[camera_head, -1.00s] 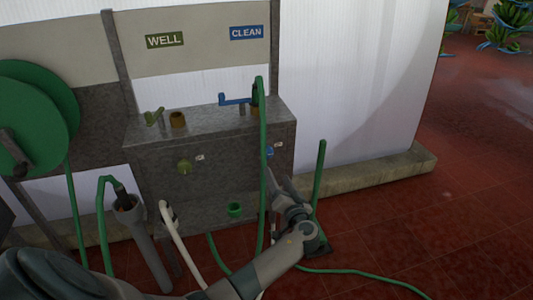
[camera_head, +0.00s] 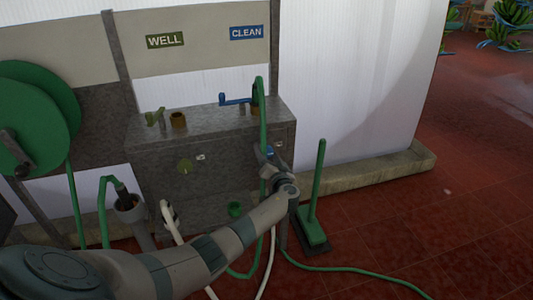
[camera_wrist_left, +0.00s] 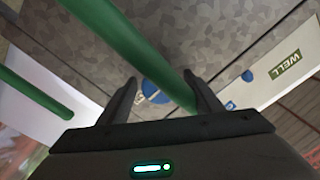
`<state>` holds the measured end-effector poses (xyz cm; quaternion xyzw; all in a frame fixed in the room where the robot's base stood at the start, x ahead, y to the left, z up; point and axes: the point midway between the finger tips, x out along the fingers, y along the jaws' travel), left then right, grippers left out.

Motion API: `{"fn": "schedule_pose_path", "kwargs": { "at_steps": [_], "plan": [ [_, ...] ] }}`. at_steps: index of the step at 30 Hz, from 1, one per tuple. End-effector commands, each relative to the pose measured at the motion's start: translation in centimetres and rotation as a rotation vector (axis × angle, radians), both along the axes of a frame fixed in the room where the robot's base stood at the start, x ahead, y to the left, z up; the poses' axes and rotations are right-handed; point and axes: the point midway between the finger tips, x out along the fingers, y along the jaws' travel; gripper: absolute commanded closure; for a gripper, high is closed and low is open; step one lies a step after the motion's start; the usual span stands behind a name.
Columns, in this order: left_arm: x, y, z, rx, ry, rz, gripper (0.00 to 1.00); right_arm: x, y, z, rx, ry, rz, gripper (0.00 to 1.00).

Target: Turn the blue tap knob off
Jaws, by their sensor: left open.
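The blue tap knob (camera_head: 269,151) is on the front of the grey counter, under the blue CLEAN sign, largely covered by my left gripper (camera_head: 268,162). In the left wrist view the knob (camera_wrist_left: 155,92) lies ahead, between the open fingers of my gripper (camera_wrist_left: 162,80). A green hose (camera_wrist_left: 135,45) crosses between the fingers and partly covers the knob. The fingers look apart from the knob, but the exact gap cannot be judged. My right gripper is not in view.
The green hose (camera_head: 262,115) hangs down the counter front beside my gripper. A green WELL knob (camera_head: 185,166) is to the left. A blue tap lever (camera_head: 235,99) sits on top. A green-handled broom (camera_head: 315,190) stands at the right on open red floor.

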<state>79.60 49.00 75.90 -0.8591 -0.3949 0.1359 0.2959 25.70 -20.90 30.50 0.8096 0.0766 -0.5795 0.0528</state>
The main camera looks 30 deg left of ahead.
Motion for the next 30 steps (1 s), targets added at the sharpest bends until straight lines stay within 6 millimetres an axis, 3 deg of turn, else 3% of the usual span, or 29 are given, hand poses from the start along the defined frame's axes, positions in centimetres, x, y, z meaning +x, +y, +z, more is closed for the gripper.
{"fn": "schedule_pose_path", "kwargs": {
  "at_steps": [11, 16, 30],
  "plan": [
    [0.17, 0.25, -0.04, -0.001, 0.001, 0.001, 0.41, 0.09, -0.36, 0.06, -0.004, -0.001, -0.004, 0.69],
    [0.17, 0.24, -0.05, -0.001, 0.001, 0.001, 0.81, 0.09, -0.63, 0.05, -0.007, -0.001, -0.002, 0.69],
    [0.16, 0.22, -0.16, 0.036, 0.044, 0.0, 0.81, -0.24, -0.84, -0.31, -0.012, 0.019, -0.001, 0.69]
  ]
}}
